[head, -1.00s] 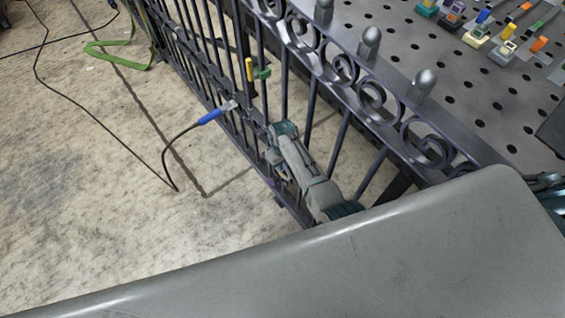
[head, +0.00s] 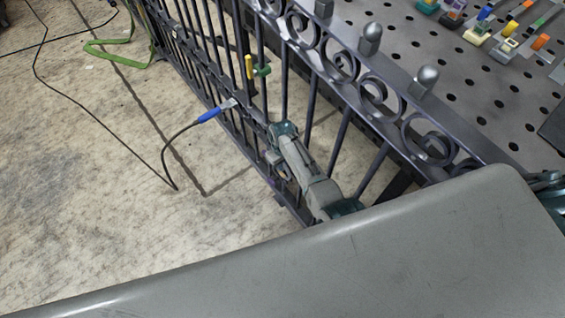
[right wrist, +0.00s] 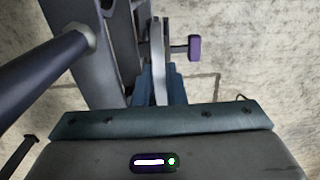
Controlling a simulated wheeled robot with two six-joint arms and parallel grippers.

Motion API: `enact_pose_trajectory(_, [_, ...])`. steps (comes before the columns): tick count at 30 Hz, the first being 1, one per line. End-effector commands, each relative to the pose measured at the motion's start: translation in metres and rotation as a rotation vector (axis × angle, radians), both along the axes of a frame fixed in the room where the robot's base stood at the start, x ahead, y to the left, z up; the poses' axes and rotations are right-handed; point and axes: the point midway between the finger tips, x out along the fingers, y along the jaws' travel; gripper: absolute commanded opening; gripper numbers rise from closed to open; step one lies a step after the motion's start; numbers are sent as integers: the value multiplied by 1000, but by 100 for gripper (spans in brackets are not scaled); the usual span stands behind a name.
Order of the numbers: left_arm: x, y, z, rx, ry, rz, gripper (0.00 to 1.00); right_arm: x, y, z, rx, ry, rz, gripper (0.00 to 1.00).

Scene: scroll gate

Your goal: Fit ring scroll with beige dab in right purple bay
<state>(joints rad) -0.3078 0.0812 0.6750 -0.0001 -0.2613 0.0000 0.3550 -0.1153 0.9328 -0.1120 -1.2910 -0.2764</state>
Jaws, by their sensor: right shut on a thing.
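My right gripper (head: 275,157) is low at the front face of the dark gate (head: 338,130), between its upright bars. In the right wrist view its teal fingers (right wrist: 160,88) are shut on a thin pale grey piece (right wrist: 160,50), seen edge-on. This looks like the ring scroll; its ring shape and any beige dab cannot be made out. A purple block (right wrist: 195,47) on a short stem shows just right of the held piece. A small purple mark (head: 278,198) shows low on the gate. Whether the piece touches the gate cannot be told. My left gripper is not in view.
A perforated grey table (head: 470,90) lies behind the gate, with several coloured blocks at its far side. A green and yellow clamp (head: 262,72) and a blue-handled cable clamp (head: 210,115) are on the gate.

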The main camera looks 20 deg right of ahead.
Motion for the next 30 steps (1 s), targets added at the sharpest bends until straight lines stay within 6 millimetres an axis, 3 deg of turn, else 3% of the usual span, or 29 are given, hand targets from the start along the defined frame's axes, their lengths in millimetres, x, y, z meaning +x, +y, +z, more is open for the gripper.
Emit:
enact_pose_trajectory(13, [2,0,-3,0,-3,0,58,0,0,-6,0,-1,0,0])
enact_pose_trajectory(15, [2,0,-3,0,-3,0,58,0,0,-5,0,-1,0,21])
enact_pose_trajectory(18, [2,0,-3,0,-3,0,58,0,0,-5,0,-1,0,36])
enact_pose_trajectory(25, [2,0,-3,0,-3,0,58,0,0,-5,-1,0,0,36])
enact_pose_trajectory(30, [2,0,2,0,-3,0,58,1,0,13,0,-2,0,36])
